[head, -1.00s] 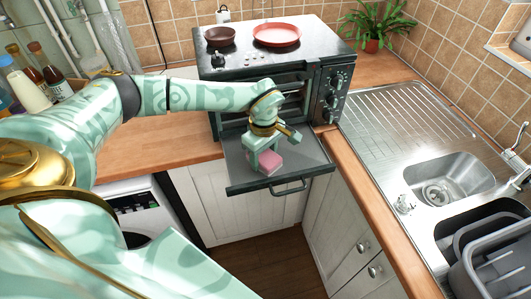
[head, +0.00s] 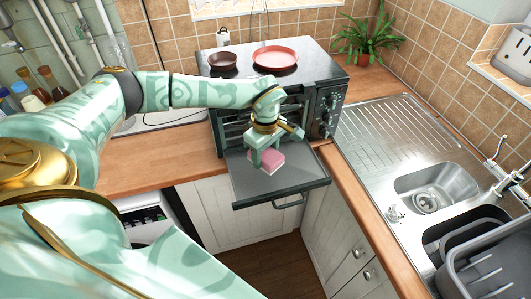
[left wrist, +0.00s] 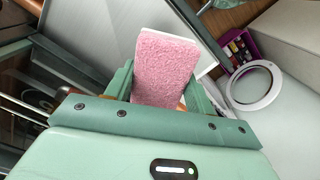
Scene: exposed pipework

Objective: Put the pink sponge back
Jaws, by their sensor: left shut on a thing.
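The pink sponge (head: 266,160), pink with a pale layer, is held above the lowered oven door (head: 300,184) in the head view. My left gripper (head: 267,157) is shut on it, reaching down from above. In the left wrist view the sponge (left wrist: 166,68) stands out between the two green fingers, its pink face toward the camera. The toaster oven (head: 328,112) stands on the counter with its door open flat. My right gripper is not in view.
A dark bowl (head: 222,61) and a red plate (head: 276,59) sit on the oven. A steel sink (head: 437,190) with a grey rack (head: 490,262) is at the right. A plant (head: 370,37) stands behind. The wooden counter (head: 160,162) left of the oven has bare room.

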